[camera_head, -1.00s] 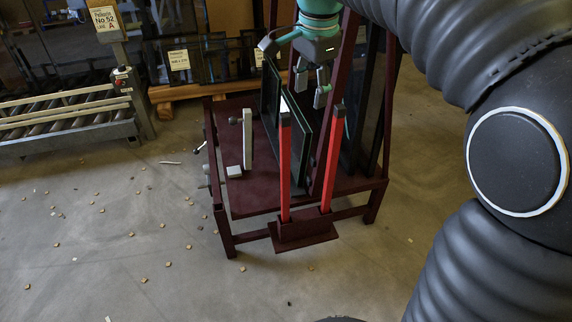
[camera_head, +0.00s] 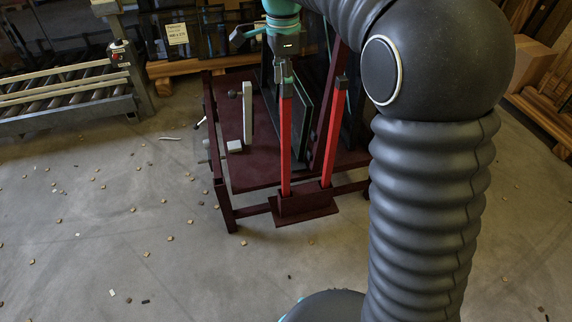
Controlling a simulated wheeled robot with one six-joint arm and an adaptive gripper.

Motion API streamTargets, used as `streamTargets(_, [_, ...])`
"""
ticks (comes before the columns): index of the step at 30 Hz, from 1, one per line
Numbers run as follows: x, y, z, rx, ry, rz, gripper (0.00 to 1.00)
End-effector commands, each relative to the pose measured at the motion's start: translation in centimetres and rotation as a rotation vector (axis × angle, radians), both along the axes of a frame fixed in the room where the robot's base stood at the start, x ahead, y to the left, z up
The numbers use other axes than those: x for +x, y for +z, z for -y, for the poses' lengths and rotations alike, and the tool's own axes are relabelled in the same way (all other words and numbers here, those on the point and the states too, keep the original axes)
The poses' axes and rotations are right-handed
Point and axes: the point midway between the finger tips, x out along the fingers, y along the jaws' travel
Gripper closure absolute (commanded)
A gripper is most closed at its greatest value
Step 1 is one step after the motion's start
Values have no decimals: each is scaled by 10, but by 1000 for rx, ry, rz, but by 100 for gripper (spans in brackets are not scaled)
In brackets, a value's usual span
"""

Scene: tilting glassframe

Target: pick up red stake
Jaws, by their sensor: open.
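Two red stakes stand upright, slightly tilted, in a dark red holder (camera_head: 304,205) at the front of the frame. The left red stake (camera_head: 285,145) has a dark top end. The right red stake (camera_head: 334,135) also has a dark top end and stands apart from it. My gripper (camera_head: 283,76) is open and points down at the top of the left stake. One finger shows over or beside the stake's top. I cannot tell whether it touches the stake.
The dark red frame (camera_head: 255,177) carries glass panes (camera_head: 304,130) just behind the stakes. A white upright block (camera_head: 247,112) stands on its left. A roller conveyor (camera_head: 65,105) is at the far left. Small chips litter the open floor.

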Motion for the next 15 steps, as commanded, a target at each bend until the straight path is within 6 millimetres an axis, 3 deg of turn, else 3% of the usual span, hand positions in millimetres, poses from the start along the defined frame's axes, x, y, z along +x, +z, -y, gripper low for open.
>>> streamTargets(5, [0, -9, 1, 0, 0, -1, 46])
streamTargets(15, [-1, -52, 6, 0, 1, -1, 46])
